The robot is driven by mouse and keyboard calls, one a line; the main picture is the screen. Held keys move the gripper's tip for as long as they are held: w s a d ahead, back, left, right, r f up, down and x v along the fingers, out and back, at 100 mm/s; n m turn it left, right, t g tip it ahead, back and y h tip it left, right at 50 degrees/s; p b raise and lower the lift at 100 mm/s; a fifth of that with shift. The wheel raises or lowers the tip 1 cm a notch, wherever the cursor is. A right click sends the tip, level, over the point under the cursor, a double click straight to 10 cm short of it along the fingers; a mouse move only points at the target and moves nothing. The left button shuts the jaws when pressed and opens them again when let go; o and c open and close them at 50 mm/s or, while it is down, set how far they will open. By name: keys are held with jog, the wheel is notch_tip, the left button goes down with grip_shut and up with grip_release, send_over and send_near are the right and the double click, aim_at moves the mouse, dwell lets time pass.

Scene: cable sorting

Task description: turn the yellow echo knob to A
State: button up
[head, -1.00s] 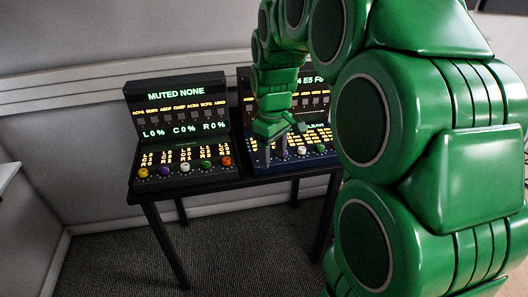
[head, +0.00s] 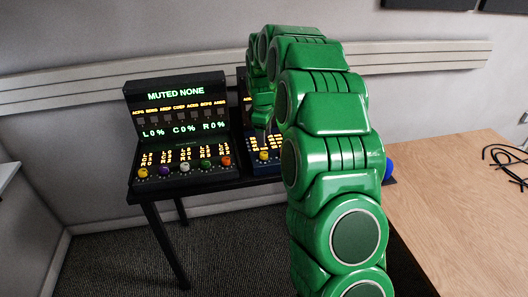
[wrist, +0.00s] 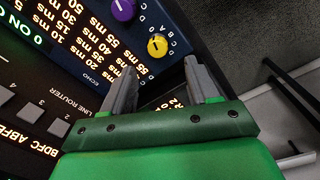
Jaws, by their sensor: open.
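The yellow knob (wrist: 157,46) shows in the wrist view at the corner of the blue panel, with letters beside it and a short dark mark on its top. ECHO is printed on the same panel. A yellow knob (head: 264,155) also shows on the blue panel in the head view, just left of my arm. My gripper (wrist: 160,65) is open and empty. Its two fingertips point toward the yellow knob, one to either side of it in the picture, and appear apart from it. In the head view my arm hides most of the right console.
A purple knob (wrist: 122,9) sits beside the yellow one. The left console (head: 180,112) has its own row of coloured knobs. Both consoles stand on a black table (head: 158,200). A wooden table (head: 445,200) with black cables (head: 508,160) is at the right.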

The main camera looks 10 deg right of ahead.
aim_at(264, 153)
jog(key=shift+w+f, duration=0.2)
jog(key=shift+w, duration=0.05)
jog(key=shift+w+d+f, duration=0.1)
jog(key=shift+f, duration=1.8)
jog(key=shift+w+d+f, duration=0.1)
jog(key=shift+f, duration=1.8)
jog(key=shift+c, duration=0.2)
jog(key=c, duration=1)
